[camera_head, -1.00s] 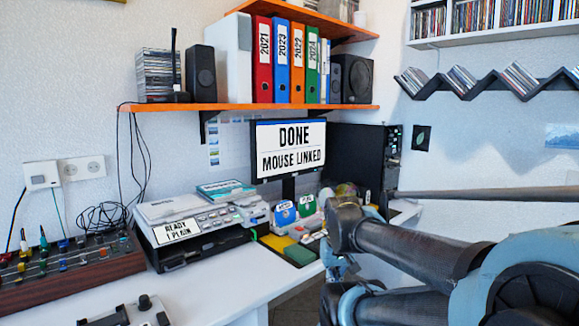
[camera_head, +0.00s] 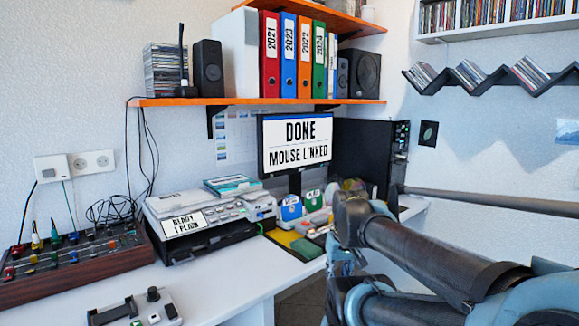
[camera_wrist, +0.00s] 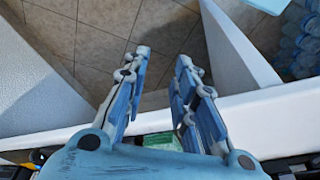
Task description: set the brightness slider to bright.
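A small grey control box (camera_head: 136,309) lies at the front edge of the desk in the head view, partly cut off by the frame. It has a dark slot at its left and a black knob (camera_head: 153,294) on top. I cannot read a brightness label, nor tell which control is the brightness slider. A wooden-sided mixer panel (camera_head: 75,262) with several coloured knobs stands at the left. My gripper (camera_wrist: 163,58) is open and empty in the wrist view, over the tiled floor beside the white desk edge. In the head view it hangs right of the desk, well away from the control box.
A printer (camera_head: 205,222) stands mid-desk, with a monitor (camera_head: 295,144) reading "DONE MOUSE LINKED" behind it. An orange shelf (camera_head: 250,101) with binders and speakers hangs above. The desk front (camera_head: 225,282) between the control box and my arm is clear.

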